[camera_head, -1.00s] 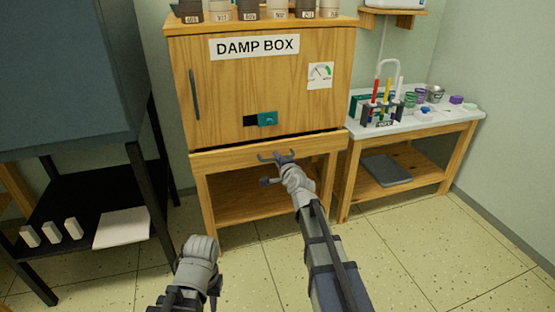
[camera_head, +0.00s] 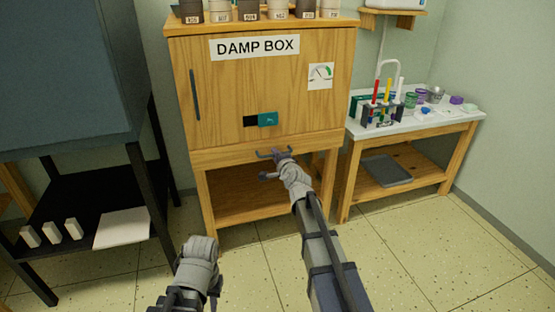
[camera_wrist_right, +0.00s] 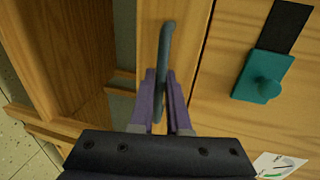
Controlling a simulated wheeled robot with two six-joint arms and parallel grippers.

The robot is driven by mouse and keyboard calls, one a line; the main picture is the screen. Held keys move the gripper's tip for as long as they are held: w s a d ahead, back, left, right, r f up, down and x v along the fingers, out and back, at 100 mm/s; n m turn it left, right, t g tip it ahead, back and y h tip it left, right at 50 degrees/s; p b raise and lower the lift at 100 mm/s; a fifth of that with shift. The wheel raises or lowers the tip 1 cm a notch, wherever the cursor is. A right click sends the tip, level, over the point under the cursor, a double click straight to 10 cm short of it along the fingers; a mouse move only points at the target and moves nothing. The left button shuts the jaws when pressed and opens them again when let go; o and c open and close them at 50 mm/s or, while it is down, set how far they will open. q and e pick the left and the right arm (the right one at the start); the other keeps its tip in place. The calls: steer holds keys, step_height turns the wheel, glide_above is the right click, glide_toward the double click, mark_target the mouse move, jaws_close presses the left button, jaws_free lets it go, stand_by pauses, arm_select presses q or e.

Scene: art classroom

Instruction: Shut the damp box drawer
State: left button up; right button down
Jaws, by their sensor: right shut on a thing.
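The damp box (camera_head: 220,85) is a wooden cabinet with a labelled door. Its drawer front (camera_head: 225,156) is a wooden strip below the door, with no dark gap showing above it now; it looks level with the cabinet face. The blue-grey bar handle (camera_head: 261,154) is on the drawer front. My right gripper (camera_head: 280,155) is at the handle. In the right wrist view, the gripper (camera_wrist_right: 161,78) is shut around the handle (camera_wrist_right: 167,40), with a purple finger on each side. My left gripper (camera_head: 200,255) hangs low at the front, apart from the cabinet; its fingers cannot be made out.
A teal latch (camera_head: 267,119) is on the cabinet door and a dark door handle (camera_head: 194,94) is at its left. Several pots stand on top. A side table (camera_head: 440,124) with art supplies stands right, a black-framed shelf (camera_head: 90,190) left. The floor in front is open.

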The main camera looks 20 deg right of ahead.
steer(key=shift+w, duration=0.6)
steer(key=c, duration=0.9)
jaws_free()
steer(key=p+v, duration=0.1)
steer(key=v, duration=0.6)
steer(key=shift+s+p, duration=0.3)
steer(key=shift+s, duration=0.15)
steer(key=shift+a, duration=0.1)
